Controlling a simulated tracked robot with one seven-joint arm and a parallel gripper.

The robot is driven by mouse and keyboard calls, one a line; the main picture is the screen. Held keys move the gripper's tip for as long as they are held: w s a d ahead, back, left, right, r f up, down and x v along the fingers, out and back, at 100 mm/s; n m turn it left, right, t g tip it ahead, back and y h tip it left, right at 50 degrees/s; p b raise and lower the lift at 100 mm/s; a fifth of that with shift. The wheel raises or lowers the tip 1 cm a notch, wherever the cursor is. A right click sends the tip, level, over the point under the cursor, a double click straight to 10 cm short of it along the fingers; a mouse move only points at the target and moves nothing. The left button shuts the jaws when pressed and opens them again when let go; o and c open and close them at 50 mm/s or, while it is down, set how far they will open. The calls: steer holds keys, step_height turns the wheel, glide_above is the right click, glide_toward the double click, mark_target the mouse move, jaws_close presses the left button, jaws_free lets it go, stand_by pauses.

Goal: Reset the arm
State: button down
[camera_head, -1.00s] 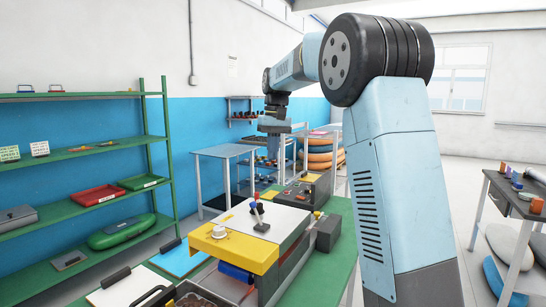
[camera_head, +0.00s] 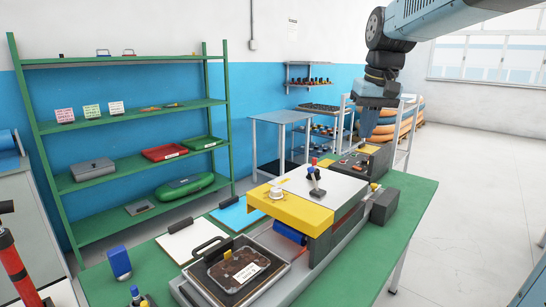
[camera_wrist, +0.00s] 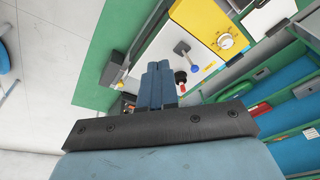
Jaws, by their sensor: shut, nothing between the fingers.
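My gripper (camera_head: 368,122) hangs pointing down at the upper right in the head view, above the far end of the green workbench (camera_head: 408,215). In the wrist view my gripper (camera_wrist: 154,68) shows its two blue fingers side by side, shut with nothing between them. Below it in that view is a machine with a white top (camera_wrist: 190,35) and a yellow front (camera_wrist: 222,28) carrying a dial. The same machine, its yellow front (camera_head: 295,208) towards me, stands on the workbench in the head view.
A green shelf unit (camera_head: 218,120) with trays stands at the left against the blue wall. Floor at the right is clear.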

steer(key=s+d+f+t, duration=0.1)
steer(key=s+f, duration=0.4)
steer(key=s, duration=0.5)
steer(key=s+f+t, duration=0.2)
steer(key=s+f, duration=0.3)
steer(key=s, duration=0.4)
steer(key=shift+s+d+m+h, duration=0.3)
steer(key=shift+s+d+m, duration=0.05)
steer(key=shift+m, duration=0.05)
steer(key=shift+f, duration=0.1)
